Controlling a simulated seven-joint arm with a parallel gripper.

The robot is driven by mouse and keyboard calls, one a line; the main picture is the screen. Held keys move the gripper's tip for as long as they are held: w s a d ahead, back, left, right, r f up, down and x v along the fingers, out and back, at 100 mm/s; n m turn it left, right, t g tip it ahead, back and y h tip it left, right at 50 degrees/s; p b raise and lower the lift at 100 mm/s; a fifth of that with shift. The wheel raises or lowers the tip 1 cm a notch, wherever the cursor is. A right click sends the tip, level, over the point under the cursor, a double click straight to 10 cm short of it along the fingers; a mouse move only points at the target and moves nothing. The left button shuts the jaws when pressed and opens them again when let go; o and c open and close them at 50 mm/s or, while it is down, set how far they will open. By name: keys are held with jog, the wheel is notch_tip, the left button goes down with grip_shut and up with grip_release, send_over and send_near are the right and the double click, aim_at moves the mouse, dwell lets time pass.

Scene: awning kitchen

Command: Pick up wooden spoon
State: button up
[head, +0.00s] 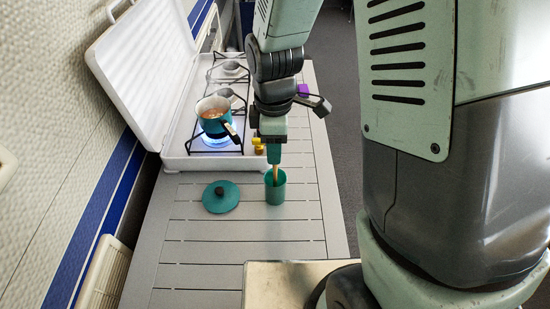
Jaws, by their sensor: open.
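A wooden spoon (275,174) stands in a teal cup (275,192) on the slatted table, with only a short length of its handle showing above the rim. The rest is hidden by the cup and my gripper. My gripper (274,164) points down just above the cup, over the top of the spoon. It is open, though the gap between its fingers is hard to see from this angle. I cannot tell whether a finger touches the handle.
A teal lid (221,196) lies left of the cup. Behind, a white camping stove (205,163) has a lit burner under a blue pot (213,116) of food, its dark handle toward my gripper. The grey slatted table (230,250) is clear in front.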

aim_at(275, 175)
jog(key=shift+d+f, duration=0.15)
jog(key=shift+f, duration=2.85)
grip_shut()
